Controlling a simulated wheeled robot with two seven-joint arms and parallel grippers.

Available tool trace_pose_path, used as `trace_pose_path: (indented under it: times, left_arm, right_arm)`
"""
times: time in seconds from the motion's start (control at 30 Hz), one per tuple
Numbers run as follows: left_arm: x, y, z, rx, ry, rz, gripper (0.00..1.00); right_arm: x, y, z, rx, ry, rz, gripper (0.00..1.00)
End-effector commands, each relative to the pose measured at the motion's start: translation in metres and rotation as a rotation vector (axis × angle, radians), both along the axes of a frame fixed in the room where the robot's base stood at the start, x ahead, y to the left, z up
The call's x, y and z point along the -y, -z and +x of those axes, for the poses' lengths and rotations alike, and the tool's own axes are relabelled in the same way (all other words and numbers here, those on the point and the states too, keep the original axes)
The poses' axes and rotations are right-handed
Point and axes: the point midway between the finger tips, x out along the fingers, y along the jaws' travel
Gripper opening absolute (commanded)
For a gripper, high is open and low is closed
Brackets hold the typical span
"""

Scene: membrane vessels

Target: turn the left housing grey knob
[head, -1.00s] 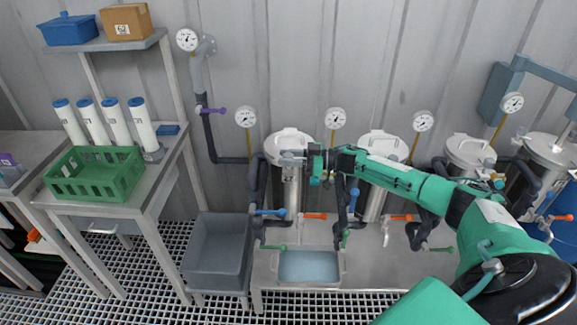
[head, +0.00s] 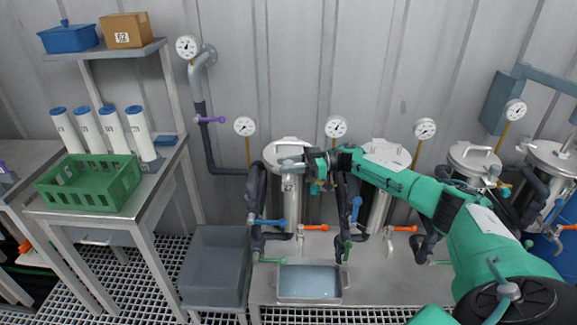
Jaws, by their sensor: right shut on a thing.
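The left housing (head: 290,208) is an upright steel cylinder with a domed lid and a tag reading 27. It stands at the back of the steel bench, left of the other housings. My right arm reaches in from the right, and my right gripper (head: 292,164) is at the front of this housing, just below its lid. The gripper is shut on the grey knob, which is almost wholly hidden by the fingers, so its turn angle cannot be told. My left gripper is not in view.
Blue, orange and green valve levers stick out below the housings. A blue-grey tray (head: 309,270) sits on the bench, with a grey bin (head: 217,252) to its left. A green crate (head: 90,193) stands on the left table. Gauges line the wall.

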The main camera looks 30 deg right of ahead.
Motion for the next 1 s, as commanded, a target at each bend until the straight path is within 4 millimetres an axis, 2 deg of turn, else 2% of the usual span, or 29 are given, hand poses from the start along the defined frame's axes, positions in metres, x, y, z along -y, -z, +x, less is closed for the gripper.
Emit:
trace_pose_path:
  times: [0.03, 0.07, 0.13, 0.43, 0.57, 0.77, 1.0]
  left_arm:
    - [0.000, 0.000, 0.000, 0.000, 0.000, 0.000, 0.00]
    - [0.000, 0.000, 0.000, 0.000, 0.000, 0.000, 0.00]
    - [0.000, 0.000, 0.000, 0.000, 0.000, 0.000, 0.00]
    - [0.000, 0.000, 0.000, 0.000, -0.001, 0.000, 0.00]
    - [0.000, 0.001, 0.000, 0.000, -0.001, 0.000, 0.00]
    - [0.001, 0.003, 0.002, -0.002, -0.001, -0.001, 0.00]
    - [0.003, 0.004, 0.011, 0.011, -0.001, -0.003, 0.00]
  right_arm:
    - [0.000, -0.001, 0.000, 0.002, 0.000, 0.001, 0.08]
    - [0.000, -0.001, 0.000, 0.002, 0.000, 0.001, 0.36]
    - [0.000, -0.001, 0.000, 0.002, 0.000, 0.001, 0.50]
    - [0.000, -0.001, 0.000, 0.001, 0.000, 0.001, 0.50]
    - [0.000, -0.011, 0.000, 0.003, 0.000, 0.000, 0.50]
    - [0.000, -0.051, 0.000, 0.006, 0.000, -0.001, 0.50]
    - [0.000, -0.112, 0.000, 0.006, 0.000, -0.001, 0.50]
